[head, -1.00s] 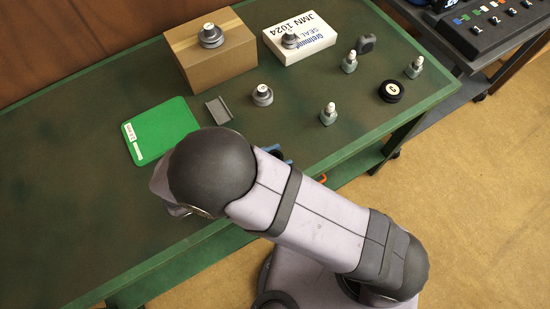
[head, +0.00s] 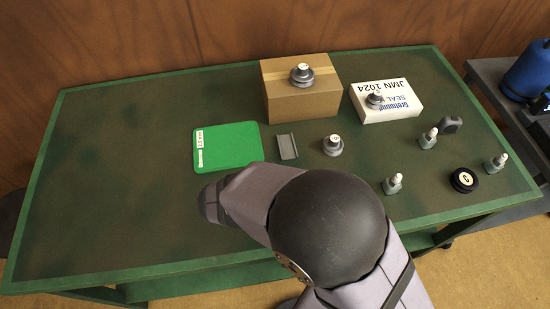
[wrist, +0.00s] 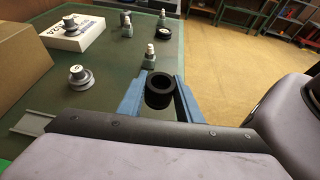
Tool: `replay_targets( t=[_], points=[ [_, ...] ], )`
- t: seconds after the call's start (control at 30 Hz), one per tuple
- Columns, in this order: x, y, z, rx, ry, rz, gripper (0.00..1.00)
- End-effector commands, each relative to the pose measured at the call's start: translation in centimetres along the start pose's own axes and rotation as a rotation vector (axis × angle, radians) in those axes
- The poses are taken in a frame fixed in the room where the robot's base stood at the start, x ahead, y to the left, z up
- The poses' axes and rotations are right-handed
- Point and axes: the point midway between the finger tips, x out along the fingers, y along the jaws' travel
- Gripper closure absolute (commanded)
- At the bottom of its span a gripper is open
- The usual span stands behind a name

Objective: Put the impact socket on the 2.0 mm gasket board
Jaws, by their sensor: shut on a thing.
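The impact socket, a black hollow cylinder (wrist: 160,91), is between the blue fingers of my gripper (wrist: 160,80) in the wrist view. My gripper is shut on it and holds it up, with its open end showing. In the head view my arm hides both gripper and socket. The gasket board, a flat green sheet (head: 228,148) with a white label too small to read surely, lies on the table left of the cardboard box. Its top looks bare. A green sliver of it shows at the wrist view's lower left edge (wrist: 4,165).
A grey bracket (head: 287,147) and a grey stepped part (head: 333,145) lie right of the board. A cardboard box (head: 285,100) and a white box (head: 400,112) each carry a grey part. Several capped fittings and a black disc (head: 464,180) stand at right. The table's left is clear.

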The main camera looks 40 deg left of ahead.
Motion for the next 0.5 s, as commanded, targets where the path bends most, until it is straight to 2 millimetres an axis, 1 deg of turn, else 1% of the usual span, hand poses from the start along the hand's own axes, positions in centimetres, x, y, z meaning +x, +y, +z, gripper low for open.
replay_targets(
  t=[0.23, 0.37, 0.43, 0.47, 0.5],
  points=[
    [1.0, 0.1, -1.8, 0.004, 0.0, -0.008, 0.94],
    [1.3, 0.6, -2.9, 0.007, 0.001, -0.013, 0.94],
    [1.4, 1.6, -3.2, 0.004, 0.002, 0.0, 0.94],
    [1.3, 2.4, -3.2, 0.0, 0.002, 0.015, 0.94],
    [1.2, 3.5, -3.1, -0.009, 0.002, 0.039, 0.94]
  ],
)
